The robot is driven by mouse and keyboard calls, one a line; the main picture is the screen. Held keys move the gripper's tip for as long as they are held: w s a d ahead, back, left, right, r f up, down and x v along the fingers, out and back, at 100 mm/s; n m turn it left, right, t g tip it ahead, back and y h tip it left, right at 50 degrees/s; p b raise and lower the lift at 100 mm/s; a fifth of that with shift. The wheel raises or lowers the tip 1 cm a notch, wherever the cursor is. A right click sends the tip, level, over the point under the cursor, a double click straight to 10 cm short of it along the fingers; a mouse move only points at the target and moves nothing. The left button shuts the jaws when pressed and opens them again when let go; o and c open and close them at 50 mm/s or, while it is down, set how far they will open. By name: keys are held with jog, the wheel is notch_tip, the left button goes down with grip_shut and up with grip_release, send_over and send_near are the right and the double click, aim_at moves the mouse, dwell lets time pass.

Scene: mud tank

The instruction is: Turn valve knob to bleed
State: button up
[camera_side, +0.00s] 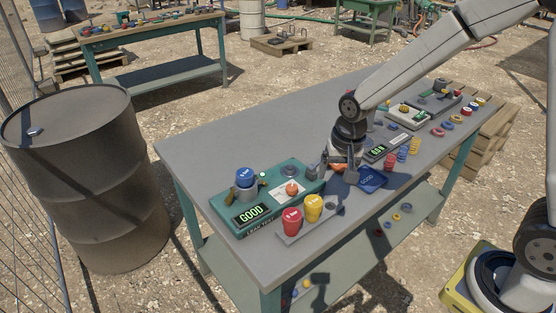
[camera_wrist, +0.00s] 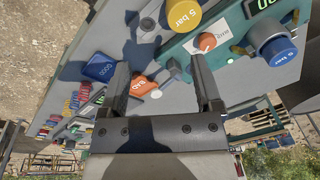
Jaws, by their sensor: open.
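The valve knob (camera_side: 291,189) is a small orange-red knob on a white label plate on top of a teal test box (camera_side: 227,213). In the wrist view the knob (camera_wrist: 207,42) sits just beyond the right fingertip, with printing on the plate beside it; its pointer setting is too small to tell. My gripper (camera_wrist: 160,65) is open and empty, above the table beside the box, apart from the knob.
Red (camera_side: 291,221) and yellow (camera_side: 313,208) parts stand on a grey rack along the box's front. A blue GOOD tray (camera_wrist: 101,68) and an orange BAD tray (camera_wrist: 142,87) lie near my gripper. The table's left rear (camera_side: 215,150) is clear.

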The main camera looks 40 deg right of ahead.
aim_at(292, 187)
jog(key=w+f+m, duration=0.1)
jog(key=w+m, duration=0.2)
jog(key=w+a+m+g, duration=0.1)
jog(key=w+m, duration=0.2)
jog(key=w, duration=0.1)
jog(key=w+a+f+m, duration=0.1)
jog(key=w+m, duration=0.1)
jog(key=w, duration=0.1)
jog(key=shift+w+a+f+m, duration=0.2)
jog(key=shift+f+m, duration=0.1)
jog(key=shift+m, duration=0.1)
jog(key=shift+w+a+f+m+g, duration=0.1)
jog(key=shift+w+f+m+g, duration=0.1)
jog(key=shift+w+m, duration=0.2)
jog(key=shift+w+a+f+m+g, duration=0.1)
jog(key=shift+w+f+m, duration=0.05)
jog(key=shift+w+m, duration=0.25)
jog(key=shift+s, duration=0.1)
jog(key=shift+f, duration=3.9)
grip_shut()
